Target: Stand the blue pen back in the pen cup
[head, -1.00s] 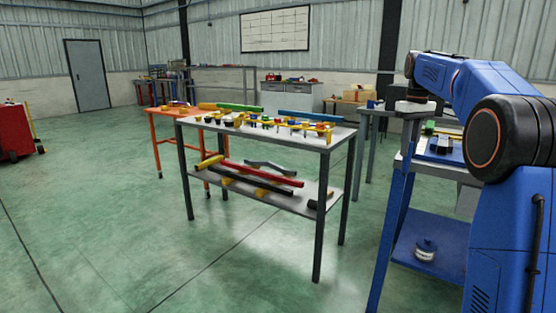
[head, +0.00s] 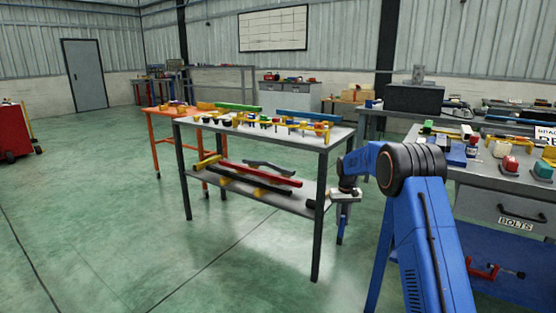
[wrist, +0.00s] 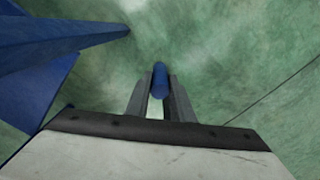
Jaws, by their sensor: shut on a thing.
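The blue pen (wrist: 160,75) is gripped between the two fingers of my gripper (wrist: 158,100) in the wrist view. Its blue end faces the camera, and green floor shows beyond it. In the head view my gripper (head: 341,228) hangs low, between the grey table and the blue-legged workbench. The pen is too small there to tell clearly. I cannot make out the pen cup in either view.
The grey two-shelf table (head: 262,138) stands left of my arm, loaded with coloured parts. Open green floor (head: 110,220) lies left.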

